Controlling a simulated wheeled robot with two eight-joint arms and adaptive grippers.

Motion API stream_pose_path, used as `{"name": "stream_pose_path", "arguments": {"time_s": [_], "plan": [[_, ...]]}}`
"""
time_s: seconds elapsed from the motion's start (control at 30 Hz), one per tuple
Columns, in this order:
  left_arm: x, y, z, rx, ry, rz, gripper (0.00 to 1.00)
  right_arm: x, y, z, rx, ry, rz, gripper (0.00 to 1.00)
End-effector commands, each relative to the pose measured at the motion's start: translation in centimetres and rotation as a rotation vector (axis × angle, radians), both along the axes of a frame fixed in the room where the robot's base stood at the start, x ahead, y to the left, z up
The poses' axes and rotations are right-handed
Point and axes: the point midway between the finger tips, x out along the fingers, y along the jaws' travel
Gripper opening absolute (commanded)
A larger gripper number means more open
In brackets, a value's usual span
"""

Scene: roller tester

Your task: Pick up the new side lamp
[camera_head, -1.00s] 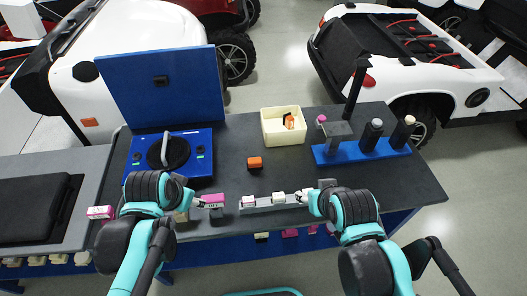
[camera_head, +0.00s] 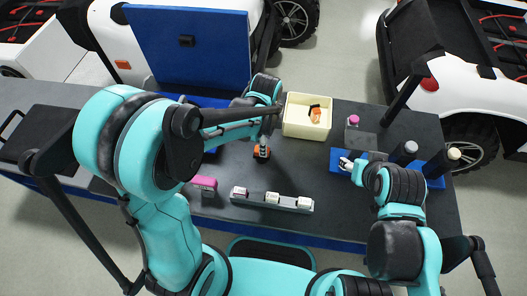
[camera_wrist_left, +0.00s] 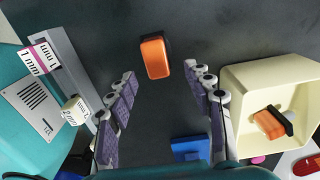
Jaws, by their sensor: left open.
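An orange side lamp (camera_head: 261,152) with a dark base lies on the dark tabletop in the middle of the head view. In the left wrist view the lamp (camera_wrist_left: 156,57) lies just past and between the fingertips, apart from both. My left gripper (camera_wrist_left: 163,80) is open and empty. In the head view the left gripper (camera_head: 263,136) is over the lamp and partly covers it. A second orange lamp (camera_head: 315,115) is in the cream bin (camera_head: 290,128). My right gripper (camera_head: 346,163) is at the blue stand; its jaws are too small to read.
The cream bin's wall (camera_wrist_left: 235,100) is right of the left gripper in the wrist view. A grey rail (camera_head: 255,200) with white blocks lies in front, near a pink block (camera_head: 205,183). A blue panel (camera_head: 190,50) stands behind. Dark posts (camera_head: 405,152) stand on the blue stand.

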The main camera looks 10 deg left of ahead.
Motion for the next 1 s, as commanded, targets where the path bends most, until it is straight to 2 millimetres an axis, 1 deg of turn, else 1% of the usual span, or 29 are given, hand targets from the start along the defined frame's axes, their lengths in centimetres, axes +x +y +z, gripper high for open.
{"name": "stream_pose_path", "arguments": {"time_s": [0.17, 0.2, 0.3, 0.53, 0.57, 0.6, 0.67, 0.7, 0.73, 0.77, 1.0], "plan": [[-0.3, 1.1, -2.7, 0.000, 0.000, 0.003, 0.52, 0.0, 0.0, -1.6, 0.000, 0.000, 0.000, 0.50], [-0.4, 1.1, -3.4, 0.000, -0.001, 0.002, 0.52, 0.0, 0.0, -1.9, 0.000, 0.000, 0.000, 0.50], [-0.4, 1.1, -4.5, -0.001, -0.001, 0.001, 0.52, 0.0, 0.0, -2.3, 0.000, 0.000, 0.000, 0.50], [-0.4, 1.1, -4.5, -0.001, -0.001, 0.001, 0.52, 0.0, 0.0, -2.2, 0.000, 0.000, 0.000, 0.50], [-0.4, 1.1, -4.5, -0.001, -0.001, 0.001, 0.46, 0.0, 0.0, -2.2, 0.000, 0.000, 0.000, 0.50], [-0.4, 1.1, -4.5, -0.001, -0.001, 0.002, 0.36, 0.0, 0.0, -2.2, 0.000, 0.000, 0.000, 0.50], [-0.4, 1.1, -4.5, -0.001, -0.001, 0.002, 0.20, 0.0, 0.0, -2.2, 0.000, 0.000, 0.000, 0.50], [-0.4, 1.1, -4.5, -0.001, -0.001, 0.002, 0.10, 0.0, 0.0, -2.2, 0.000, 0.000, 0.000, 0.50], [-0.4, 1.1, -4.5, -0.001, -0.001, 0.002, 0.02, 0.0, 0.0, -2.2, 0.000, 0.000, 0.000, 0.50], [-0.4, 1.1, -4.5, -0.001, -0.001, 0.002, 0.00, 0.0, 0.0, -2.2, 0.000, 0.000, 0.000, 0.50], [-0.4, 1.1, -4.5, -0.001, -0.001, 0.002, 0.00, 0.0, 0.0, -2.2, 0.000, 0.000, 0.000, 0.50]]}}
